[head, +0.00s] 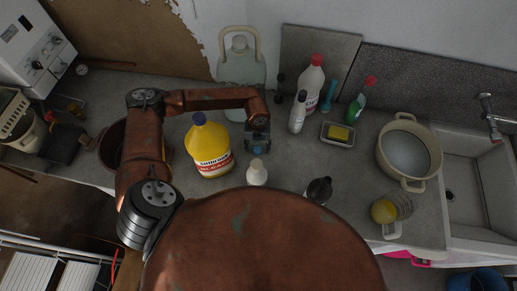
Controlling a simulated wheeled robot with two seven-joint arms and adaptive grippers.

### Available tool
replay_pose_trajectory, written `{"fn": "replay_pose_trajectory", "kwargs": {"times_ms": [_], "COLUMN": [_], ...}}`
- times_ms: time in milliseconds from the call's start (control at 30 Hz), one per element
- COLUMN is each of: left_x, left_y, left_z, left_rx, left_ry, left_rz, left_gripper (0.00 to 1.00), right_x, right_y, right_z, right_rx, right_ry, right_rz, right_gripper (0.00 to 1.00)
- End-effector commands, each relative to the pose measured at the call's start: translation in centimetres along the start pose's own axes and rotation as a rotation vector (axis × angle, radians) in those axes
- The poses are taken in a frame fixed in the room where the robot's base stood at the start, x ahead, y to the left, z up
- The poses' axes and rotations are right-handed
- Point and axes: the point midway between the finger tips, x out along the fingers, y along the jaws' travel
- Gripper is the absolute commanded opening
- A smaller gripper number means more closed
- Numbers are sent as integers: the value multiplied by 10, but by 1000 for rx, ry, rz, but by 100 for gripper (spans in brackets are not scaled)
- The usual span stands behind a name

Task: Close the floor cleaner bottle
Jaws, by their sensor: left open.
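A yellow jug (208,150) with a dark blue top and a red and white label stands upright on the counter. I cannot read the label well enough to tell whether it is the floor cleaner bottle. My left gripper (258,145) is open, to the right of the jug and apart from it, pointing down. Something small and blue shows at its fingertips; I cannot tell whether it is a cap. A white bottle with a red cap (312,84) and a green bottle with a red cap (361,103) stand further back. My right gripper is not in view.
A small white bottle (257,173) stands just in front of the left gripper. A soap dish (337,139), a large pot (432,160) and the sink (475,185) are to the right.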

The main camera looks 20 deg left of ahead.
Motion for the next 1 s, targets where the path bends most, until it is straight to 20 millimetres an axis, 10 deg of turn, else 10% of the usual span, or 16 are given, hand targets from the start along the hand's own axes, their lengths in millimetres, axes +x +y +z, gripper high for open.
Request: {"fn": "replay_pose_trajectory", "kwargs": {"times_ms": [1000], "left_x": [2], "left_y": [0], "left_z": [0], "left_rx": [1], "left_ry": [0], "left_rz": [0], "left_gripper": [18], "right_x": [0], "right_y": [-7], "right_z": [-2], "right_rx": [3], "right_ry": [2], "right_rz": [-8], "right_gripper": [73]}}
